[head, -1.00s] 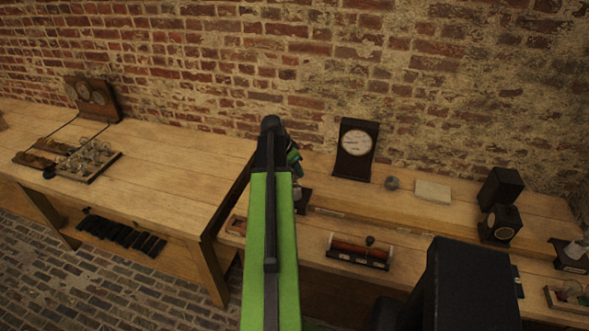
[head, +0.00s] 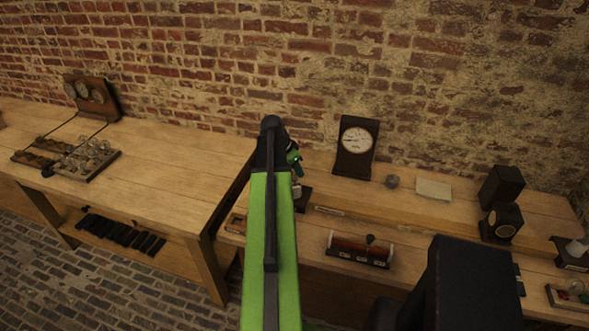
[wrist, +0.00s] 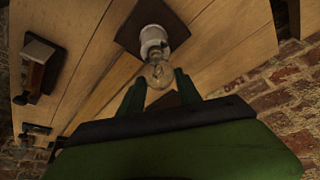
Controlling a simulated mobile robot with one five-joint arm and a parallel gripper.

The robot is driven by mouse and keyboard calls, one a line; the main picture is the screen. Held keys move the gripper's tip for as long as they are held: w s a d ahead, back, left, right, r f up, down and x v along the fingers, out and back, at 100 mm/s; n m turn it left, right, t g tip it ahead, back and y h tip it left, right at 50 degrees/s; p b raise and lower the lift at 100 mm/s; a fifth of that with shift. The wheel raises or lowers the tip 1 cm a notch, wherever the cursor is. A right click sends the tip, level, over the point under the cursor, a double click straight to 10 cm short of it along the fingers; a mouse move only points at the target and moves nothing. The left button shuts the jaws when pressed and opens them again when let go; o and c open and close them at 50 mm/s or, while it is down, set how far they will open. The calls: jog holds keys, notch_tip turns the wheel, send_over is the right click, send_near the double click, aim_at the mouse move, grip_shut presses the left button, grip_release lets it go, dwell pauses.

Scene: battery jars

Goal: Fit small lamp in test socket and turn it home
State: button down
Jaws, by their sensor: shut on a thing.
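My gripper (wrist: 159,78) is shut on the clear glass bulb of the small lamp (wrist: 158,73), one green finger on each side. The lamp's neck end meets the white test socket (wrist: 153,36), which stands on a dark square base (wrist: 178,24) on the bench. The lamp looks in line with the socket, but how deep it sits cannot be told. In the head view my arm hides most of the gripper (head: 295,163). The dark base (head: 303,201) shows just below it, and the lamp itself is not clear there.
A dark-cased dial meter (head: 355,146) stands behind to the right. A red-brown coil (head: 358,249) lies nearer the front. A tray of several bulbs (head: 88,158) is on the left bench.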

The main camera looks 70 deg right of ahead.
jog(key=shift+f, duration=0.1)
jog(key=m+g+y, duration=0.1)
jog(key=m, duration=0.3)
jog(key=shift+w+d, duration=0.1)
jog(key=shift+d, duration=0.05)
jog(key=shift+m, duration=0.8)
jog(key=shift+a+m+g+y, duration=0.2)
jog(key=shift+m+g+y, duration=0.1)
jog(key=shift+m+y, duration=0.1)
jog(key=m, duration=0.1)
jog(key=m+y, duration=0.1)
jog(key=m, duration=0.1)
jog(key=shift+d, duration=0.25)
jog(key=shift+m+g+y, duration=0.4)
jog(key=shift+m, duration=0.5)
jog(key=shift+a+m+y, duration=0.25)
jog(key=shift+m+y, duration=0.05)
jog(key=shift+m, duration=0.5)
